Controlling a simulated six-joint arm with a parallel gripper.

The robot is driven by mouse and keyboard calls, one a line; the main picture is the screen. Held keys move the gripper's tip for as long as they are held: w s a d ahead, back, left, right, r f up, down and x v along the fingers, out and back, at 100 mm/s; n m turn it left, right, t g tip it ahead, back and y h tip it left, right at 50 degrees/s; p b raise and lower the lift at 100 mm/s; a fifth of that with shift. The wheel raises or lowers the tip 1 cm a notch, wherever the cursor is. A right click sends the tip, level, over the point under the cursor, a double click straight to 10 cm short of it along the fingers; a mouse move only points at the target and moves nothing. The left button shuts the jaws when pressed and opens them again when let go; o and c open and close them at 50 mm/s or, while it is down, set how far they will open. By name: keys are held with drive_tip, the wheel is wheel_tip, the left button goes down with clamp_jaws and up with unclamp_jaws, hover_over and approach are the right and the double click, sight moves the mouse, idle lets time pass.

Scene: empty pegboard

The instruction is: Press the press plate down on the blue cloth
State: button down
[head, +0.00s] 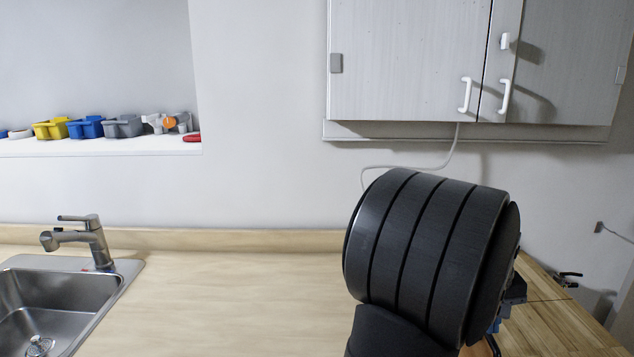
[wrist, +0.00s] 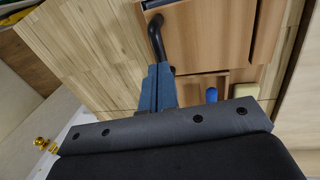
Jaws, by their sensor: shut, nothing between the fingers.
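My gripper (wrist: 159,72) shows in the wrist view with its two blue fingers together, shut and empty. Its tips are close to a black bent bar (wrist: 157,38) at a wooden panel; I cannot tell whether they touch. A small blue rounded thing (wrist: 211,95) is right of the fingers, partly hidden by my gripper's body. I cannot tell whether it belongs to the blue cloth or press plate. Neither can be made out for sure in either view. In the head view, my dark arm hides much of the right side of the counter.
A sink (head: 62,300) with a faucet (head: 80,240) is at the left. The middle of the counter (head: 230,300) is clear. A wall cabinet (head: 410,60) hangs above. Yellow (head: 51,129), blue (head: 86,127) and grey (head: 122,127) caddies stand on a ledge.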

sight(490, 337)
drive_tip(key=shift+d+f, duration=0.15)
drive_tip(key=shift+f, duration=0.55)
drive_tip(key=a+v, duration=0.1)
drive_tip(key=v, duration=1.2)
drive_tip(key=x, duration=1.3)
drive_tip(key=shift+w+d+f, duration=0.1)
drive_tip(key=shift+w+d, duration=0.05)
drive_tip(key=shift+d, duration=0.2)
drive_tip(key=shift+x, duration=0.75)
drive_tip(key=v, duration=1.5)
drive_tip(key=shift+d, duration=0.15)
